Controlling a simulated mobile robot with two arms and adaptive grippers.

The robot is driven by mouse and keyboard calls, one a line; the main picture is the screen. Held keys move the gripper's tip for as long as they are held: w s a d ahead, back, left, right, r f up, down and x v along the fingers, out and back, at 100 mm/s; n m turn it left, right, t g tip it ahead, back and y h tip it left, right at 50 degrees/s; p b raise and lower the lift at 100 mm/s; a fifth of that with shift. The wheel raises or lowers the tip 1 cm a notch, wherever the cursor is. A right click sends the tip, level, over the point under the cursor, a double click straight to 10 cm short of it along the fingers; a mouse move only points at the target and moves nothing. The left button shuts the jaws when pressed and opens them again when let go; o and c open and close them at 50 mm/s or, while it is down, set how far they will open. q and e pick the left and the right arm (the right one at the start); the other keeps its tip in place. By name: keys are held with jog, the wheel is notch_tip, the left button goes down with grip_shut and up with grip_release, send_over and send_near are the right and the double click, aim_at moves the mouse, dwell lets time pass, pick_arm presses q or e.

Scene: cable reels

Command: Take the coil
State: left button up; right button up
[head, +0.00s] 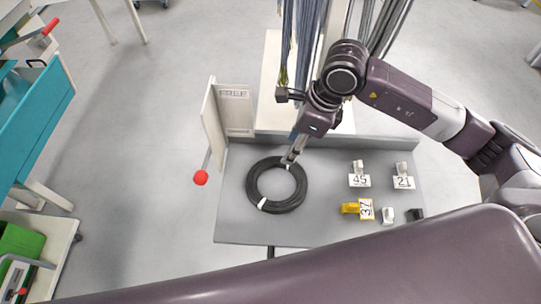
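A black coil of cable (252,176) lies flat on the grey table (235,225), left of the table's middle. Light ties or labels show on its ring at the lower left and upper right. My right gripper (288,161) reaches down to the upper right part of the coil's ring, with its fingertips at the cable. The fingers look narrow here, and whether they are closed around the cable is too small to tell. My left gripper is not in view.
A white panel (214,125) and a red-knobbed lever (201,178) are at the left edge. Cables hang behind. A teal cart (30,125) stands far left.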

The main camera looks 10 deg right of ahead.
jog(key=shift+x, duration=1.1)
jog(key=shift+a+f+p, duration=0.1)
jog(key=shift+f+p, duration=0.25)
jog(key=shift+p, duration=0.1)
jog(key=shift+p+x, duration=0.7)
jog(key=shift+x, duration=1.7)
jog(key=c, duration=0.7)
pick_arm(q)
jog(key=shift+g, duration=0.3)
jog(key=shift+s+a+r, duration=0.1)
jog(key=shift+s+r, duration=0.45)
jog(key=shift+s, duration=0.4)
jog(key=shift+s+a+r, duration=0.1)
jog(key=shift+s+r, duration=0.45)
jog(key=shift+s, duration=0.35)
pick_arm(e)
jog(key=shift+w, duration=0.1)
grip_shut()
jog(key=shift+r, duration=0.1)
